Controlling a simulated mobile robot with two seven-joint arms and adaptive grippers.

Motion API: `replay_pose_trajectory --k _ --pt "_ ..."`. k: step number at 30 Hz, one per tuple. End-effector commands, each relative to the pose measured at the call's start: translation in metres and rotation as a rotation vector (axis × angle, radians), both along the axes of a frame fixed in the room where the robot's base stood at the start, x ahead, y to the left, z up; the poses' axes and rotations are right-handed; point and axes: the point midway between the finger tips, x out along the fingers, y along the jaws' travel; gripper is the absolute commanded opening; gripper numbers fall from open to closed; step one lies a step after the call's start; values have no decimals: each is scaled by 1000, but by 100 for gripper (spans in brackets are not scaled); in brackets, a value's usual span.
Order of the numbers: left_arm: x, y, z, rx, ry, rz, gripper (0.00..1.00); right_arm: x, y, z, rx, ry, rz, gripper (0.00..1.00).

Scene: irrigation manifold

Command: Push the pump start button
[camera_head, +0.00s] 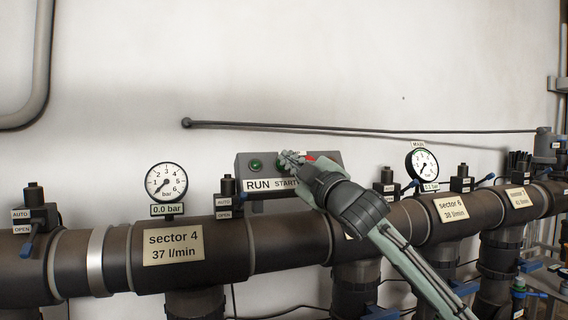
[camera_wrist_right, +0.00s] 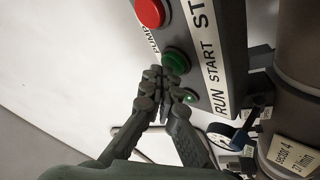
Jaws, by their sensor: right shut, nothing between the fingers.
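The grey pump control box (camera_head: 246,174) is on the wall side behind the pipe, labelled RUN and START. In the wrist view, the green start button (camera_wrist_right: 177,61) sits between the red button (camera_wrist_right: 150,12) and a small green lamp (camera_wrist_right: 190,97) with a bright spot. My right gripper (camera_head: 287,157) is shut and empty in front of the box, covering most of the start button in the head view. In the wrist view its fingertips (camera_wrist_right: 158,74) overlap the lower-left edge of the green button. I cannot tell whether they touch it. My left gripper is out of view.
A thick dark pipe (camera_head: 289,245) runs across below the box, with blue-handled valves such as the left one (camera_head: 36,222). A gauge (camera_head: 166,182) reads 0.0 bar; a second gauge (camera_head: 421,163) stands to the right. The wall above is mostly clear, except for a thin rod (camera_head: 350,129).

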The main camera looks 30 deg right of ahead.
Motion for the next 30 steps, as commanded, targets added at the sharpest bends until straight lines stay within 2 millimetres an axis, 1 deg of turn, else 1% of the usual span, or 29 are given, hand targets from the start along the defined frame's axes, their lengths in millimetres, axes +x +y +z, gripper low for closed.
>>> replay_pose_trajectory --k 22,30 --pt "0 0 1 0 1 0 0 8 -2 -5 1 1 -1 0" --pt "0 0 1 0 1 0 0 8 -2 -5 0 2 -1 0"
